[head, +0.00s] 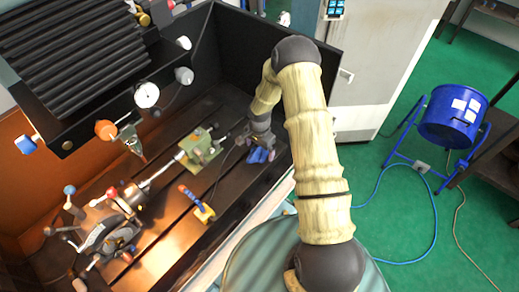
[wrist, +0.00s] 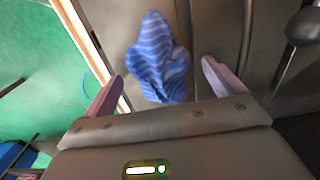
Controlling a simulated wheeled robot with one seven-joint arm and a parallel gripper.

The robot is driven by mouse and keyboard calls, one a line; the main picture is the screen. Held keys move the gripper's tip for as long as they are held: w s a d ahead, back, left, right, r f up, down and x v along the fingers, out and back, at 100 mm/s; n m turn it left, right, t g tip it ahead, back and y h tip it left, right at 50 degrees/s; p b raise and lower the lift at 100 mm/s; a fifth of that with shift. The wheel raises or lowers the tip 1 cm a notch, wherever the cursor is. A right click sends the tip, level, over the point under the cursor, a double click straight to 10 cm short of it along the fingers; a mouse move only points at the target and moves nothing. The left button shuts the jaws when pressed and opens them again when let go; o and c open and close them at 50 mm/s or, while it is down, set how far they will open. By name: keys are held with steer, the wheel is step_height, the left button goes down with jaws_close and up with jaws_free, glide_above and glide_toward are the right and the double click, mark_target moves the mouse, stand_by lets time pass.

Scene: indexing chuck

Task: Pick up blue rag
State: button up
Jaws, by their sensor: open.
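The blue rag (wrist: 158,60) is a crumpled, striped cloth. In the wrist view it lies on the dark machine bed between my gripper's two spread fingers. My gripper (wrist: 158,88) is open, with one pale purple finger on each side of the rag and nothing held. In the head view my gripper (head: 265,150) reaches down near the right end of the machine bed. The rag shows there as a small blue patch (head: 258,156) under it, partly hidden by the gripper. I cannot tell whether the fingers touch the rag.
The black enclosure wall (head: 270,70) stands close behind my gripper. The bed (head: 165,245) carries a greenish tailstock (head: 200,148), a yellow-based blue-handled item (head: 202,208) and a chuck assembly (head: 110,230) at left. A blue drum (head: 452,115) stands on the green floor at right.

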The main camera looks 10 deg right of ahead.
mark_target(259, 147)
steer(key=shift+f, duration=0.15)
steer(key=shift+c, duration=0.2)
steer(key=c, duration=1.1)
step_height(259, 147, up, 10)
steer(key=b, duration=0.3)
